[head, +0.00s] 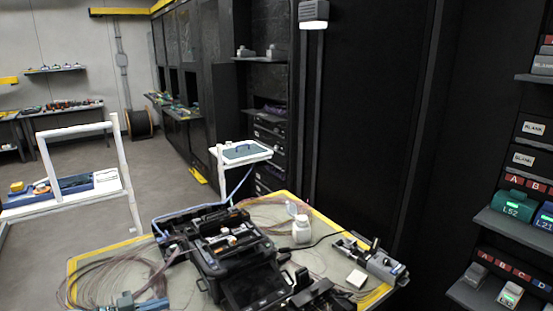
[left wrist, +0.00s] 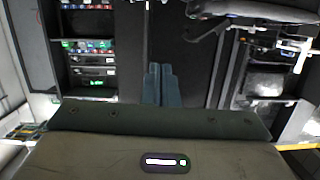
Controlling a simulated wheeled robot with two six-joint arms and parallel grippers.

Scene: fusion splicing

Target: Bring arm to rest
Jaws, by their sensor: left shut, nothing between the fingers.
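My left gripper (head: 137,300) shows as a blue-grey shape at the bottom left of the head view, by the near left part of the work table (head: 105,262). In the left wrist view its two slate-blue fingers (left wrist: 160,84) are together, with nothing between them. It is apart from the black splicer case (head: 225,250) at the table's middle. My right gripper cannot be made out in either view.
Thin fibre coils (head: 90,285) lie at the table's left. A white bottle (head: 301,229) and a grey device (head: 380,263) stand on its right. A white cart (head: 75,205) stands at left. Labelled rack shelves (head: 520,228) rise at right. Open floor lies beyond the table.

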